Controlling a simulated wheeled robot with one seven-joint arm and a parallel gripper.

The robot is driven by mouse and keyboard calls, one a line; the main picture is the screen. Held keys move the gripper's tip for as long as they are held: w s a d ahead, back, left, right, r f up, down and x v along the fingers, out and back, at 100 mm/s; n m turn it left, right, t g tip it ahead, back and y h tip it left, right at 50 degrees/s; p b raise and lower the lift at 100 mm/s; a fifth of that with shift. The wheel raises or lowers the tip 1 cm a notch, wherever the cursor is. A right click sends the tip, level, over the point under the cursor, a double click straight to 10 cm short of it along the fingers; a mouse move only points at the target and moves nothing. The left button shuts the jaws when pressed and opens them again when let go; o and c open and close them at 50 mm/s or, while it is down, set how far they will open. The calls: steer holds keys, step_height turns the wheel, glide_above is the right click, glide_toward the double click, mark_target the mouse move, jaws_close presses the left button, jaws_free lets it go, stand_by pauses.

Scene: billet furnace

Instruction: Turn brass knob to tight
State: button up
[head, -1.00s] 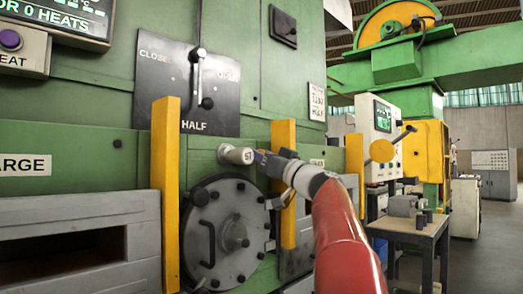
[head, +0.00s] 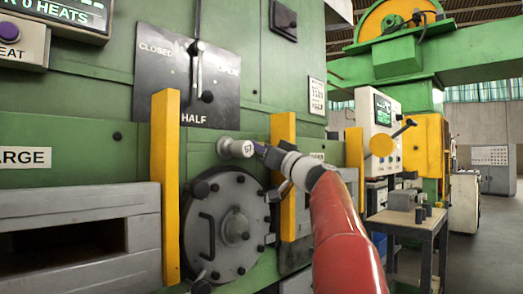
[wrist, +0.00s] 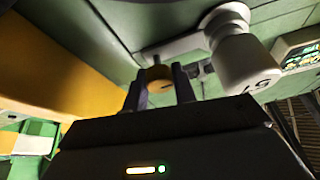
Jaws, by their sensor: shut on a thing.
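The brass knob (wrist: 158,73) shows in the wrist view as a small yellow-brown round piece on a thin stem, close beside a pale cylinder. My gripper (wrist: 160,88) has its two dark fingers on either side of the knob and is shut on it. In the head view my gripper (head: 260,149) reaches the green furnace front just right of the pale cylinder. The knob cannot be made out there. I cannot read any tight marking or the knob's turn angle.
The pale numbered cylinder (head: 236,148) sticks out right beside my gripper; it also shows in the wrist view (wrist: 240,62). Yellow posts (head: 165,185) and (head: 283,180) flank the round bolted hatch (head: 222,250). A lever (head: 197,72) is above. A small table (head: 408,224) stands right.

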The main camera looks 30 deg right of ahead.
steer(key=m+h, duration=0.1)
steer(key=m, duration=0.2)
steer(key=m+h, duration=0.2)
steer(key=m, duration=0.1)
steer(key=m+h, duration=0.1)
steer(key=m, duration=0.2)
steer(key=m+h+p, duration=0.1)
steer(key=m+h, duration=0.1)
steer(key=m, duration=0.2)
steer(key=shift+r+g, duration=0.1)
steer(key=shift+g, duration=0.2)
steer(key=m, duration=0.2)
steer(key=m+g+h, duration=0.1)
steer(key=m, duration=0.2)
steer(key=shift+g+h, duration=0.3)
steer(key=shift+m+g, duration=0.7)
steer(key=shift+m, duration=1.2)
steer(key=shift+f, duration=0.2)
steer(key=o, duration=1)
